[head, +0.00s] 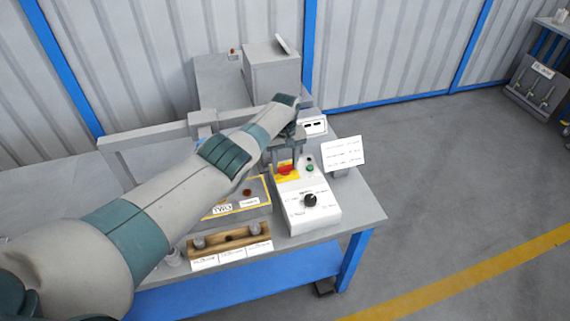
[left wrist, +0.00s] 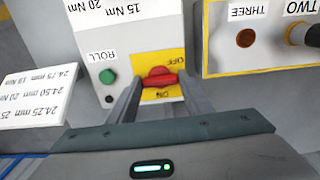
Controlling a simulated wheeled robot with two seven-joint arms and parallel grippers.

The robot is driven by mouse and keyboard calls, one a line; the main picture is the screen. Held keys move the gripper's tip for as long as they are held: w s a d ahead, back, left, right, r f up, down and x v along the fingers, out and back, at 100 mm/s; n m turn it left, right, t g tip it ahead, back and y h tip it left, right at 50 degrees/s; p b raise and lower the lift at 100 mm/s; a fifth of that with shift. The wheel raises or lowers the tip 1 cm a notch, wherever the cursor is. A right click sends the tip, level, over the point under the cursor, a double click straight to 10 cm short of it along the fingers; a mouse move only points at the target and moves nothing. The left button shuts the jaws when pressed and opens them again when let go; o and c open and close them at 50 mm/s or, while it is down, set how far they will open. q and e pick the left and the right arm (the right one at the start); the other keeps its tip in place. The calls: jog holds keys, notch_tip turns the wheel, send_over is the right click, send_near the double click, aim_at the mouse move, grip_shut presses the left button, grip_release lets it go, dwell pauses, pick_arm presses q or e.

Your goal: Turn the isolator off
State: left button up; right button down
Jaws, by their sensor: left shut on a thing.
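The isolator is a red handle (head: 286,170) on a yellow plate (head: 279,178), on the white sloping control box (head: 308,217). In the left wrist view the red handle (left wrist: 158,80) lies across the picture, between upside-down OFF and ON words on the yellow plate (left wrist: 172,59). My left gripper (head: 287,160) reaches down over it from behind. In the left wrist view its two fingers (left wrist: 160,82) are shut on the handle's two ends. My right gripper is not in view.
A green button marked ROLL (left wrist: 107,76) sits beside the isolator. A black knob (head: 310,200) is nearer the box's front. A white sign (head: 343,153) stands at the right. A yellow-edged panel (head: 257,189) and a wooden holder (head: 231,238) are left of the box.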

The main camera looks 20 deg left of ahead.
aim_at(285, 166)
pick_arm(q)
jog(key=o, duration=1.1)
jog(key=shift+r, duration=0.1)
jog(key=shift+c, duration=0.2)
jog(key=shift+r+p, duration=0.3)
jog(key=shift+r, duration=0.5)
notch_tip(285, 166, up, 4)
jog(key=shift+r, duration=0.25)
notch_tip(285, 166, up, 11)
jog(key=b, duration=0.2)
jog(key=shift+r, duration=0.2)
jog(key=shift+f, duration=0.1)
